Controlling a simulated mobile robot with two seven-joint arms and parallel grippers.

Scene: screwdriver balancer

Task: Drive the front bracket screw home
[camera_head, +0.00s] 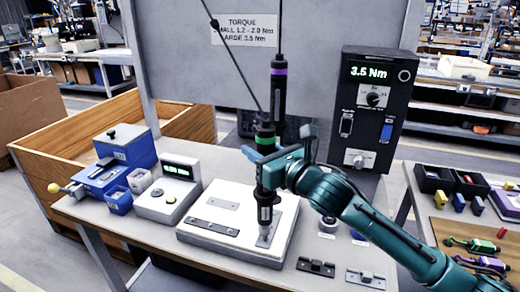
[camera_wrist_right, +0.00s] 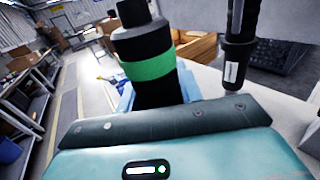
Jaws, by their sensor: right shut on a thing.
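My right gripper (camera_head: 266,158) comes in from the right and is shut on a black screwdriver with a green band (camera_head: 264,136). The driver hangs upright from a cable, and its lower end is over a small metal bracket (camera_head: 266,240) at the front right of the white plate (camera_head: 228,241). I cannot tell whether the tip touches the screw; the screw itself is too small to make out. The green-banded driver (camera_wrist_right: 150,68) also shows close up in the right wrist view. My left gripper is not in view.
A purple-banded screwdriver (camera_head: 278,95) hangs just behind. A black controller (camera_head: 373,110) reads 3.5 Nm. Loose brackets (camera_head: 316,267) lie at the front right.

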